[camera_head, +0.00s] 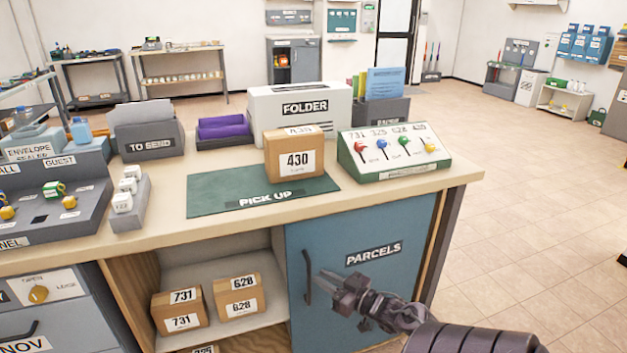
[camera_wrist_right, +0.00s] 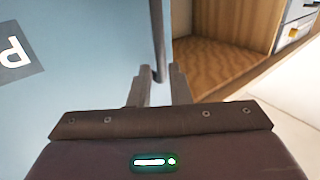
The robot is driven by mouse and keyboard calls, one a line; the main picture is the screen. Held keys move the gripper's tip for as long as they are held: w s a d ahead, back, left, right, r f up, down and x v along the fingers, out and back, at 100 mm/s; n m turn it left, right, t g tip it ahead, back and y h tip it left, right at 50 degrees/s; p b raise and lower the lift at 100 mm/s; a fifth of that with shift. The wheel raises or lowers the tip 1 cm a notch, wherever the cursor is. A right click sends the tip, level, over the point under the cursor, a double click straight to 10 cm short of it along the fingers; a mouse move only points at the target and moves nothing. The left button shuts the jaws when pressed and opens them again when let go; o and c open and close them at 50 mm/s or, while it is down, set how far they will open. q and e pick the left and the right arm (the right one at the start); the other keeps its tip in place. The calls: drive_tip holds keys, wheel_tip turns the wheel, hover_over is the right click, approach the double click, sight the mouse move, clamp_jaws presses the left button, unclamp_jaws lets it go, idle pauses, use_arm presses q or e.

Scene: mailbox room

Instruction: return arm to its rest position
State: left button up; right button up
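My right arm comes in from the lower right in the head view. Its gripper (camera_head: 328,279) is in front of the blue PARCELS door (camera_head: 408,240), close to the lower end of the dark vertical door handle (camera_head: 307,277). Nothing is held. The door appears closed. My left gripper is not in view.
A box marked 430 (camera_head: 294,152) stands on the green PICK UP mat (camera_head: 215,193) on the counter, beside a panel with coloured knobs (camera_head: 393,150). Boxes marked 731 (camera_head: 180,311) and 628 (camera_head: 239,296) sit in the open shelf left of the door.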

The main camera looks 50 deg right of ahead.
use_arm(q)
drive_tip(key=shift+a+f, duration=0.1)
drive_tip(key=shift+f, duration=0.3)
use_arm(e)
drive_tip(key=shift+s, duration=1.15)
